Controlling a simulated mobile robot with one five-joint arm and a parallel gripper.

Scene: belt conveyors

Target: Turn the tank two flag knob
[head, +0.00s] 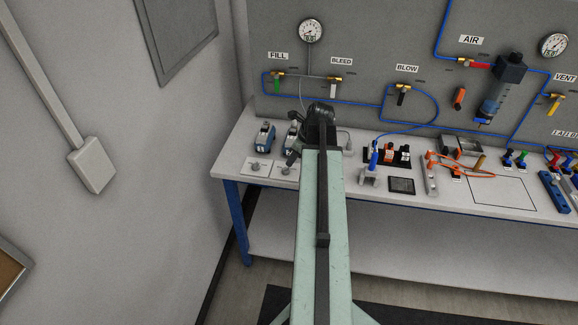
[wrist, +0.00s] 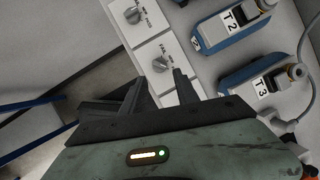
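The tank two flag knob is most likely the grey knob (wrist: 160,64) on a white plate, in line with the blue unit marked T2 (wrist: 235,22). In the head view this seems to be the right one of two small knobs (head: 286,169). My gripper (wrist: 158,82) is open, its dark fingers spread to either side of the white plate just short of the knob. I see nothing between the fingers, and cannot tell how far above the plate they are. In the head view my arm hides the fingers.
Another knob (wrist: 132,13) sits on the adjoining plate. A blue unit marked T3 (wrist: 258,85) lies to the right, with a grey cable. The white bench (head: 235,158) stands against a grey panel with valves and gauges. Tools and fittings lie on the bench right of my arm.

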